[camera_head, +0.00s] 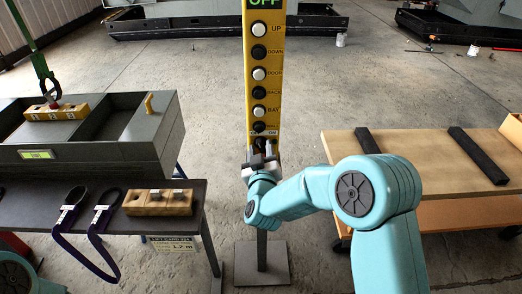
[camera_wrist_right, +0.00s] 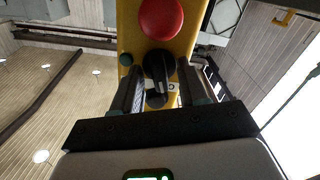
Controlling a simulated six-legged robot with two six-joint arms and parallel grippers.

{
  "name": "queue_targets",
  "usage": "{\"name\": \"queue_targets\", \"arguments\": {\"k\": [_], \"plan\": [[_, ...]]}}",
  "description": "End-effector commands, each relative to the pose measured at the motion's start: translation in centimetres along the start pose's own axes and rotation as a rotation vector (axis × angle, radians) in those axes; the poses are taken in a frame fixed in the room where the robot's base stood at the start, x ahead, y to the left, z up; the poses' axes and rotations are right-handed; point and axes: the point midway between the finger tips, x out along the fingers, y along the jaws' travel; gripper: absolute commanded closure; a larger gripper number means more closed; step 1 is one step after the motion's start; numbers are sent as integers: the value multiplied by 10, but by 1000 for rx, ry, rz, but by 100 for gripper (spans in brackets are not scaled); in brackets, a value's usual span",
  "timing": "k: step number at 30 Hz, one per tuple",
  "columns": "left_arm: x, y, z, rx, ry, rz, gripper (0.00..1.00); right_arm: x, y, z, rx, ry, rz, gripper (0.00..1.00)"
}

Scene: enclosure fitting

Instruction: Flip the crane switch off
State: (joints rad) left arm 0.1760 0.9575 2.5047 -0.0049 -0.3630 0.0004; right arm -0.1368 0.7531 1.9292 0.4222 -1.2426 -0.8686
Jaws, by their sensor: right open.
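A tall yellow control panel (camera_head: 265,90) stands upright on a post, with black and white buttons labelled UP, DOWN, DOOR, BACK and BAY. A green sign at its top, partly cut off, appears to read OFF. In the right wrist view a black rotary switch (camera_wrist_right: 158,68) sits on the yellow panel below a red mushroom button (camera_wrist_right: 160,18). My right gripper (camera_head: 262,158) is at the panel's lower end. Its open fingers (camera_wrist_right: 160,82) lie on either side of the black switch; contact cannot be told. My left gripper is out of view.
At left, a dark table (camera_head: 130,220) holds straps, a wooden block (camera_head: 158,202) and a grey enclosure (camera_head: 90,155). At right stands a wooden bench (camera_head: 420,150) with black bars. Floor between is mostly clear.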

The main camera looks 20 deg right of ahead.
Motion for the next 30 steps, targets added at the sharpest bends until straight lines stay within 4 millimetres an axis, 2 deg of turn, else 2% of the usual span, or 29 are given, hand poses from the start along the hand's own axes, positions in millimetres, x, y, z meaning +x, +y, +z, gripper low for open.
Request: {"name": "queue_targets", "arguments": {"k": [1,2,3,5,6,11,16,27,28,30], "plan": [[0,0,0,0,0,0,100,0,0,0,0,0,0,57],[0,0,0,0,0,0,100,0,0,0,0,0,0,64],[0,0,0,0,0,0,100,0,0,0,0,0,0,77],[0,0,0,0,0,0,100,0,0,0,0,0,0,96],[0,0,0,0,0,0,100,0,0,0,0,0,1,100],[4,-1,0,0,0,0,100,0,0,1,-15,1,1,100],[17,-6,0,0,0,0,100,0,0,2,-141,2,2,100],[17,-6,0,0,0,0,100,0,1,0,-193,0,2,100],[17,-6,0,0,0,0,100,0,1,0,-193,0,2,73],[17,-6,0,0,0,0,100,0,1,0,-193,0,2,57]]}}
